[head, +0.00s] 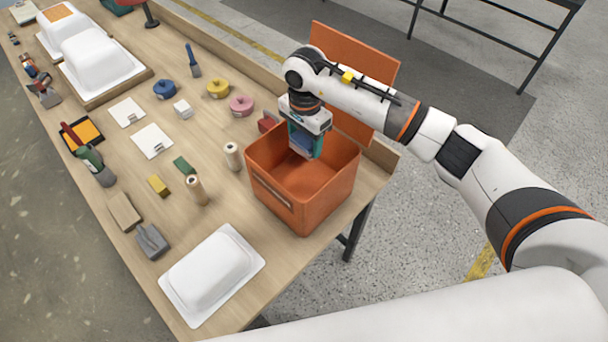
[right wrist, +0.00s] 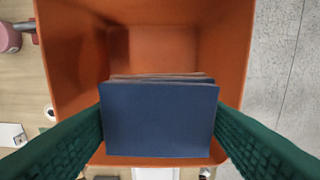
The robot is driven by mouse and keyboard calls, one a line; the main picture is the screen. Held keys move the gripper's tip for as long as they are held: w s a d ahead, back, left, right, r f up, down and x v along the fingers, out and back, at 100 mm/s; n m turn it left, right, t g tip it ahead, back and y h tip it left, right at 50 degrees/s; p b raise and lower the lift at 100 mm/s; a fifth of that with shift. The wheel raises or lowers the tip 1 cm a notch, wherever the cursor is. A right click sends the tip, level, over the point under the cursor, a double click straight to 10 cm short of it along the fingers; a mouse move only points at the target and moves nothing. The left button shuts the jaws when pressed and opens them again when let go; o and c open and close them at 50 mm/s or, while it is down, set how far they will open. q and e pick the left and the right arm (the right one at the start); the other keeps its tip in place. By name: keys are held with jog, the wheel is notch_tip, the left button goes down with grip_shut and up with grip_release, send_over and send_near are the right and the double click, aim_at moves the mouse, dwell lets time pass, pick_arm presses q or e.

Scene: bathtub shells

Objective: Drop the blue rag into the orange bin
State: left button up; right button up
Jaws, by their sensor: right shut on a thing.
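The orange bin (head: 290,194) stands open on the workbench near its right end, with its lid (head: 352,75) raised at the back. My right gripper (head: 304,146) points down into the bin's mouth. It is shut on the blue rag (head: 302,147), a folded block. In the right wrist view the rag (right wrist: 158,118) sits between the green fingers, with the bin's inside walls (right wrist: 76,60) around and beyond it. The bin's floor below the rag is partly hidden by it. My left gripper is not in view.
A white tub shell (head: 212,272) lies at the bench's front end. Several tools and pads cover the left side.

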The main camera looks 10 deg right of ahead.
notch_tip(320, 180, down, 3)
jog(key=shift+f+b, duration=0.1)
jog(key=shift+b, duration=0.3)
jog(key=shift+w+f, duration=0.1)
jog(key=shift+f, duration=0.2)
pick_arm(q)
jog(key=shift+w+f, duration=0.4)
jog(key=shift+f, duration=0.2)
pick_arm(e)
jog(key=o, duration=1)
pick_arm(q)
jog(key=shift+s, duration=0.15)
pick_arm(e)
jog(key=shift+o, duration=0.2)
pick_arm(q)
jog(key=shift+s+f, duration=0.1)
